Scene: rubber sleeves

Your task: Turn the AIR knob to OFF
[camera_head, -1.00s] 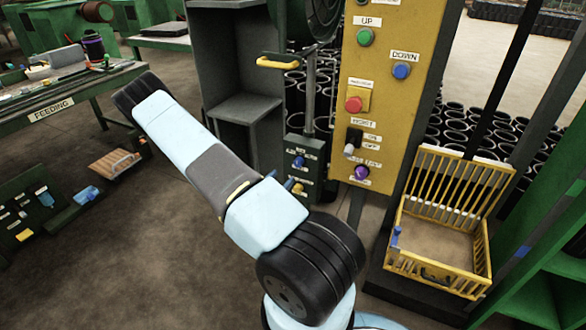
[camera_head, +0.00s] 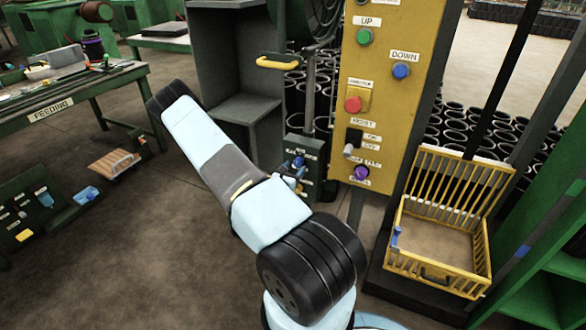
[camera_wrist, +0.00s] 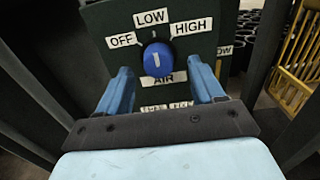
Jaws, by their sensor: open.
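The blue AIR knob (camera_wrist: 157,60) sits on a dark panel (camera_wrist: 215,45), with OFF (camera_wrist: 122,39), LOW (camera_wrist: 150,17) and HIGH (camera_wrist: 190,25) labels around it and an AIR label below. Its white mark stands about upright, toward LOW. My gripper (camera_wrist: 160,68) is open, with one light-blue finger on each side of the knob. Gaps show between fingers and knob in the wrist view; I cannot tell how far the fingertips are from the panel. In the head view the knob (camera_head: 298,161) shows just beyond my gripper, which my wrist partly hides.
A yellow control column (camera_head: 388,115) with buttons and a purple knob (camera_head: 361,173) stands close on the right. A yellow basket (camera_head: 440,265) is farther right. A yellow handle (camera_head: 278,63) is above the panel, and a dark shelf unit (camera_head: 237,108) stands to its left.

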